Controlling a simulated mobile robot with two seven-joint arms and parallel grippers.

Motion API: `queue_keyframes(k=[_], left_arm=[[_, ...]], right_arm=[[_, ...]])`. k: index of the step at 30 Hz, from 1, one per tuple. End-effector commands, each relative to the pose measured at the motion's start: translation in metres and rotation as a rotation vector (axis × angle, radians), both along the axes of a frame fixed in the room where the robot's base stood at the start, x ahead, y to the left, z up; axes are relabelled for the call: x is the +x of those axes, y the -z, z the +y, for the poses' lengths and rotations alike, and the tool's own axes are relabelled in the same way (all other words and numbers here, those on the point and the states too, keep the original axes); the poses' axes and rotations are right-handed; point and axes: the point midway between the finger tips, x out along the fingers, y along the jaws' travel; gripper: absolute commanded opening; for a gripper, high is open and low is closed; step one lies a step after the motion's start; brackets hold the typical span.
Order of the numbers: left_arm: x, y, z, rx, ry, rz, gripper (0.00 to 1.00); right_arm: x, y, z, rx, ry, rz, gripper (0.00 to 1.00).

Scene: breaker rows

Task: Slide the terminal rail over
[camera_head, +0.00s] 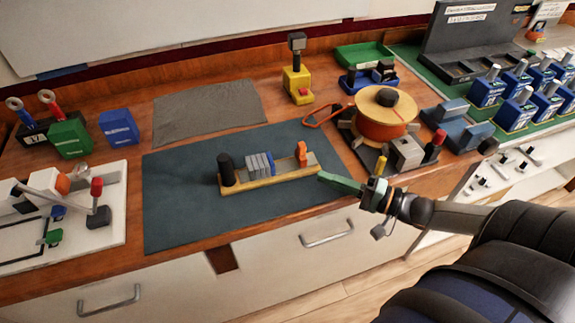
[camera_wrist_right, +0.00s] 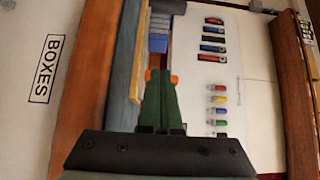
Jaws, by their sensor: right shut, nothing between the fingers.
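The terminal rail (camera_head: 285,178) lies on a dark blue-grey mat (camera_head: 185,215). It is a long yellowish strip with a black knob (camera_head: 226,170) at its left end, grey terminal blocks (camera_head: 260,164) in the middle and an orange piece (camera_head: 302,153) near its right end. My right gripper (camera_head: 322,177) has green fingers, shut and empty, right at the rail's right end. I cannot tell whether they touch it. In the right wrist view the shut fingers (camera_wrist_right: 160,82) point along the strip, with orange showing on both sides of the tips. My left gripper is not in view.
A wire spool (camera_head: 384,112) and a grey-and-red device stand right of the mat. A yellow push-button post (camera_head: 297,82) stands behind it. A white lever board (camera_head: 110,220) lies to the left. The mat is bare left of and in front of the rail.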

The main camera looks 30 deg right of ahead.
Motion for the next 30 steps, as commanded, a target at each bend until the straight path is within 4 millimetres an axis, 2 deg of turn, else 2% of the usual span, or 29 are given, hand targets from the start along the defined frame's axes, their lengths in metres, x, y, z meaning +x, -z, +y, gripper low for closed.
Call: queue_keyframes(k=[3,18,24,30], left_arm=[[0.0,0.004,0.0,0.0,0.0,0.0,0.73],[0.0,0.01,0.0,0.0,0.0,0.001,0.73],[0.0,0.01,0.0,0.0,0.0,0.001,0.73],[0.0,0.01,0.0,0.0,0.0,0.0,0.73]], right_arm=[[0.017,-0.001,0.01,0.002,0.0,-0.006,0.0],[0.075,0.0,0.046,0.0,0.001,-0.002,0.0],[0.087,0.0,0.053,0.0,0.001,0.0,0.0],[0.09,0.0,0.055,-0.001,0.001,0.0,0.0]])
